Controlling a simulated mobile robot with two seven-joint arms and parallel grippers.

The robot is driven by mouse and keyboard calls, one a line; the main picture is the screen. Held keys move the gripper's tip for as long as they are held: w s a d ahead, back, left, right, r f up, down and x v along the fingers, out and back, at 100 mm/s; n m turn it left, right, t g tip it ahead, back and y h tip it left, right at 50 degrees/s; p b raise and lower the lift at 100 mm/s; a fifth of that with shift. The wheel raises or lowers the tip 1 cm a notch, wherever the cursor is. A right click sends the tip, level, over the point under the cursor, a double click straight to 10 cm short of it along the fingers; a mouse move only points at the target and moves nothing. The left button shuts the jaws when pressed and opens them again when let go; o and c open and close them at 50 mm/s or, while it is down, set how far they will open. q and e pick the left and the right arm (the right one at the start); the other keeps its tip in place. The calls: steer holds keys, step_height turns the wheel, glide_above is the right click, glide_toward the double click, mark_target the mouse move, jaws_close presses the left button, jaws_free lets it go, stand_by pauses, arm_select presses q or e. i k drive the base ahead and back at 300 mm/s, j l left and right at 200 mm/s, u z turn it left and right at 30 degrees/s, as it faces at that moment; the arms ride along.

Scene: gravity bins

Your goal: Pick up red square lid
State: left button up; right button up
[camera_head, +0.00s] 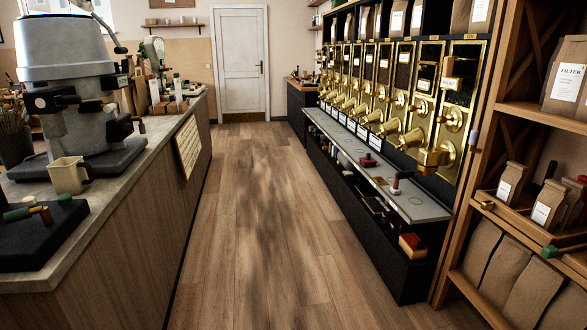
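A small, dark red, flat squarish piece (368,160) lies on the grey ledge (415,203) under the brass-fronted gravity bins, right of centre. It looks like the red square lid, but it is too small to tell its details. A red-topped upright tool (395,182) stands nearer on the same ledge. A red-and-tan block (412,244) sits on the low dark shelf beneath. Neither of my grippers is in view.
A wooden floor aisle (255,220) runs clear to a white door (240,62). A wood-fronted counter (135,225) with a beige mug (68,176) bounds the left. A wooden rack (480,150) with paper bags stands at right.

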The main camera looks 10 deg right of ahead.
mark_target(368, 159)
steer(key=i+z, duration=0.2)
steer(key=i, duration=1.25)
steer(key=i+l+u, duration=0.2)
steer(key=i, duration=1.25)
steer(key=i+j+z, duration=0.2)
steer(key=i, duration=0.3)
steer(key=i+z, duration=0.25)
steer(key=i, duration=0.2)
steer(key=i+j+z, duration=0.2)
steer(key=i, duration=0.3)
steer(key=j, duration=0.1)
